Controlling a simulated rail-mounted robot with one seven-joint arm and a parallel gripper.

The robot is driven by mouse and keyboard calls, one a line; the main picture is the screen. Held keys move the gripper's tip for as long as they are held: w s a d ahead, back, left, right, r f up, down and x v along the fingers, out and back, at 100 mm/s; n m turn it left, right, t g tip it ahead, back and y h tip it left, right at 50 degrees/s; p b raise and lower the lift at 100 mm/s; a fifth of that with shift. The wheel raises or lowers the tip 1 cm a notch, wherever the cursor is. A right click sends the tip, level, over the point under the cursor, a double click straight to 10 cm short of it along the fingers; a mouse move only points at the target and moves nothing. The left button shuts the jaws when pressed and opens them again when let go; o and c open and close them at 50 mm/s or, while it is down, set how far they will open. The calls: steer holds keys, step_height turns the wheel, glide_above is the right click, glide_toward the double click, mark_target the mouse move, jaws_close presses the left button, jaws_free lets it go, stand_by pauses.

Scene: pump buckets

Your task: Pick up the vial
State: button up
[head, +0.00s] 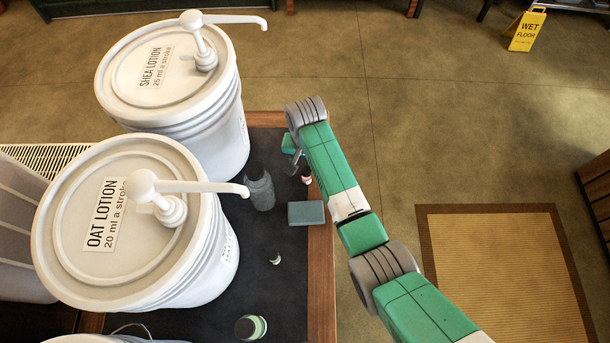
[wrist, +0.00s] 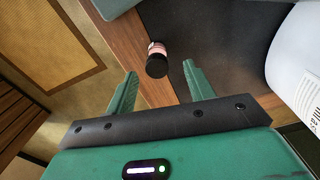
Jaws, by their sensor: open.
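A small vial (wrist: 157,58) with a black cap and a pink label shows in the wrist view, ahead of and between my open fingers. It stands on the dark table top close to the wooden edge. In the head view the vial (head: 306,178) is small, near the table's right edge and partly hidden by my arm. My gripper (wrist: 160,72) is open and empty, and its fingers do not appear to touch the vial. In the head view my gripper (head: 295,160) is mostly hidden behind my arm.
A grey bottle (head: 260,190) and a grey-green block (head: 306,213) stand close to the vial. A small dark-capped container (head: 275,258) and a jar (head: 250,327) are nearer. Large pump buckets (head: 205,270) fill the left side. Open floor lies right of the table edge.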

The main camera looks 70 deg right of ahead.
mark_target(306, 170)
steer(key=f, duration=0.3)
steer(key=f+b, duration=0.1)
steer(key=f, duration=0.1)
steer(key=shift+s+a+f, duration=0.2)
steer(key=shift+f, duration=0.2)
steer(key=c, duration=1)
